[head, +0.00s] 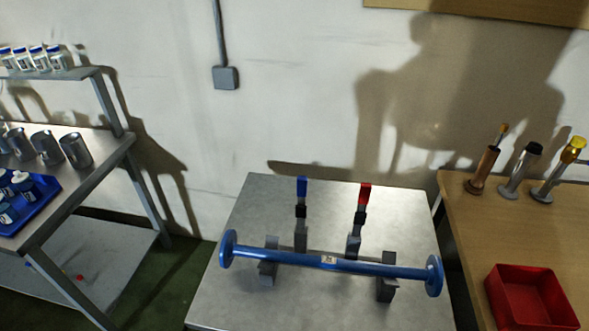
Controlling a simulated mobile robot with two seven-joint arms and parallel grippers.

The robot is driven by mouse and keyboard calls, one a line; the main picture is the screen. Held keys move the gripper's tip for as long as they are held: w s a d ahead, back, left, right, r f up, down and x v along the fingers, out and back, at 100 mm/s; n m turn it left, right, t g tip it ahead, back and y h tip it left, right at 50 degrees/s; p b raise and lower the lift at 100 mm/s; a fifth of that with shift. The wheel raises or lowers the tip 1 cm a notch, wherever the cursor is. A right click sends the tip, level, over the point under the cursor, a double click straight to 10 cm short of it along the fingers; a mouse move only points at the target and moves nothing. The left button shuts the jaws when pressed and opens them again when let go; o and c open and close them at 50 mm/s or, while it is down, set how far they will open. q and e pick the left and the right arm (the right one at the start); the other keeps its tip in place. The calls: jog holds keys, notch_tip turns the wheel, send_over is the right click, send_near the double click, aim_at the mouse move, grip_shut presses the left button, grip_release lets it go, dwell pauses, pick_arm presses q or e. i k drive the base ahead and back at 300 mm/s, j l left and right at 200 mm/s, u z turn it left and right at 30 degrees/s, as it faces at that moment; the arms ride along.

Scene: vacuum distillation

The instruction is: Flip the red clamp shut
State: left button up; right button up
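The red clamp (365,192) stands upright at the back right of the grey metal table, its red handle tip pointing up above a dark joint and grey base. A matching clamp with a blue tip (302,186) stands upright to its left. In front of both, a blue pipe with round end flanges (330,262) lies across two grey supports. Neither of my grippers is in view.
The grey table (240,300) is clear around the supports. A wooden table (460,215) at the right holds a red bin (530,300) and several upright tools. A metal bench (115,150) at the left holds metal cups and a blue tray (38,205) of bottles.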

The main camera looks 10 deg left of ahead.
aim_at(360, 219)
jog(key=l+u, duration=0.45)
jog(key=k+l+u, duration=0.1)
jog(key=u, duration=0.3)
jog(key=l, duration=0.15)
